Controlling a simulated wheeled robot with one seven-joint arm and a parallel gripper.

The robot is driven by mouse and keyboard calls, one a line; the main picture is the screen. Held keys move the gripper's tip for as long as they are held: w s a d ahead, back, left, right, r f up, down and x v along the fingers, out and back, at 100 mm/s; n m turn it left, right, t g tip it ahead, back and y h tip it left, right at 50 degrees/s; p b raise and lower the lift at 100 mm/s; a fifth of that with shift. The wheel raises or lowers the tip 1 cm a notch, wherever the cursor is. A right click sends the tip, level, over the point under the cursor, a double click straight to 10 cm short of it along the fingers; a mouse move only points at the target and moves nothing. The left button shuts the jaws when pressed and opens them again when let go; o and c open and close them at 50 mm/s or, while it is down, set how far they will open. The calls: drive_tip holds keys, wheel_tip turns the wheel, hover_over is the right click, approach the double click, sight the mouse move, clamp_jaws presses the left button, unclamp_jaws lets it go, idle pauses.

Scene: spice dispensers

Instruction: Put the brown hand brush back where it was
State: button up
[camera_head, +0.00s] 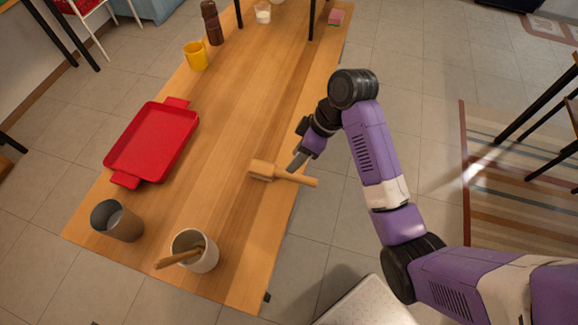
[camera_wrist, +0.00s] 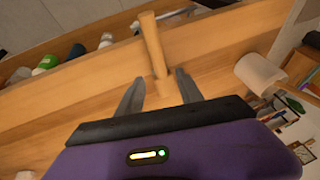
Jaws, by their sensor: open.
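The brown hand brush (camera_head: 283,174), light wooden with a blocky head and a round handle, lies near the right edge of the wooden table (camera_head: 232,110). Its handle points right, past the table edge. My gripper (camera_head: 297,160) is at the brush, over the table's right edge. In the wrist view the brush (camera_wrist: 153,45) shows between the two open fingers of my gripper (camera_wrist: 160,90), its handle reaching away. I cannot tell whether a finger touches it.
A red tray (camera_head: 152,141) lies left of the brush. A grey cup (camera_head: 117,221) and a white cup (camera_head: 196,250) holding a brown stick-like thing (camera_head: 178,259) stand at the near end. A yellow mug (camera_head: 196,56) and dark bottle (camera_head: 211,22) stand farther back. The table middle is clear.

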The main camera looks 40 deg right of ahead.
drive_tip(key=shift+p+v, duration=0.9)
drive_tip(key=shift+v, duration=1.5)
